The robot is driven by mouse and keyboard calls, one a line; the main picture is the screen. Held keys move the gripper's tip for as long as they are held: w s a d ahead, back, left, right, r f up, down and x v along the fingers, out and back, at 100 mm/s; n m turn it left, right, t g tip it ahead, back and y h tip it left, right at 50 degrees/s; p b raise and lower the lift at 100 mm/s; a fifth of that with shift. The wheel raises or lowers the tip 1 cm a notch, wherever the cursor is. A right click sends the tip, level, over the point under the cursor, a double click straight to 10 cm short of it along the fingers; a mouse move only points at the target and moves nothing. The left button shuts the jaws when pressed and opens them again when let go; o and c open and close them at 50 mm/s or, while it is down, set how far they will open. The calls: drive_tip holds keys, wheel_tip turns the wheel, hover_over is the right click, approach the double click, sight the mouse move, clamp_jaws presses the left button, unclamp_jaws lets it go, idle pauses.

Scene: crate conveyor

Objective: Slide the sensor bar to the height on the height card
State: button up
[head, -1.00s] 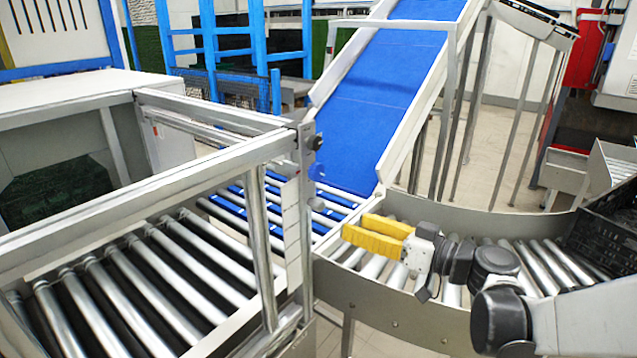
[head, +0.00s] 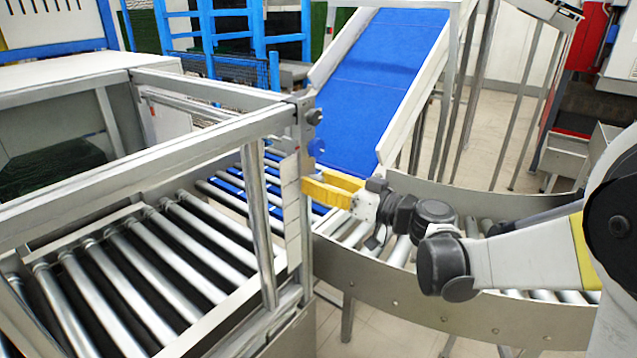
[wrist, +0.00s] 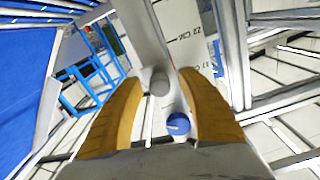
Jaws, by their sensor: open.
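My gripper (head: 318,187) is open, its yellow fingers reaching to the upright post (head: 304,150) at the corner of the metal frame. In the wrist view, a round grey knob (wrist: 159,82) shows between the spread fingertips, not clasped. A dark knob (head: 314,116) is higher on the post. A white card (wrist: 196,42) carries small print that looks like "22 CM" and a red mark. I cannot tell for certain which rail is the sensor bar.
The metal frame (head: 190,140) stands over a roller conveyor (head: 150,270) at left. A blue sloping belt (head: 375,85) rises behind the post. A curved conveyor side wall (head: 440,300) runs beneath my arm. Blue racking (head: 232,40) stands behind.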

sight(307, 221)
clamp_jaws()
wheel_tip(307, 221, down, 12)
drive_tip(key=b, duration=0.9)
drive_tip(key=shift+f, duration=0.25)
drive_tip(key=shift+r, duration=0.1)
unclamp_jaws()
